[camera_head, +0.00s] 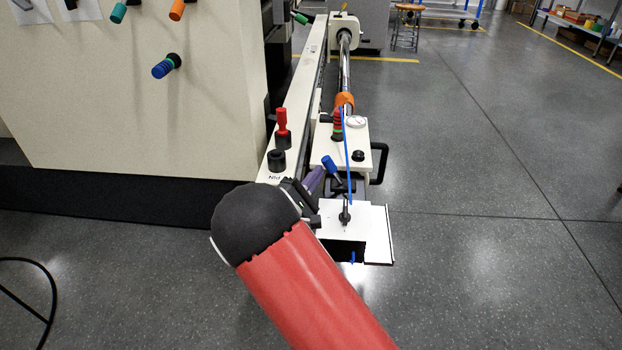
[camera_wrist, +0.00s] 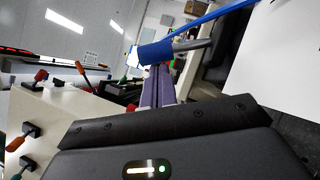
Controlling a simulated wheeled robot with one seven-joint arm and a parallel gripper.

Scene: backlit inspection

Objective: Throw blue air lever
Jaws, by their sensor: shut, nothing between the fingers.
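The blue lever (camera_head: 330,165) has a blue grip on a dark, tilted rod that rises from the white plate (camera_head: 376,222) at the near end of the machine rail. In the wrist view the blue lever (camera_wrist: 157,52) lies across the picture just beyond my fingertips, its metal rod running right. My gripper (camera_head: 317,176) is just left of the blue grip, partly hidden behind my own arm. Its purple fingers are together and empty in the wrist view, where my gripper (camera_wrist: 158,72) points toward the grip. I cannot tell whether they touch it.
A thin blue tube (camera_head: 347,150) rises beside the lever. A black handle (camera_head: 380,163) projects right. The cream cabinet (camera_head: 140,110) fills the left; open floor (camera_head: 480,180) lies right.

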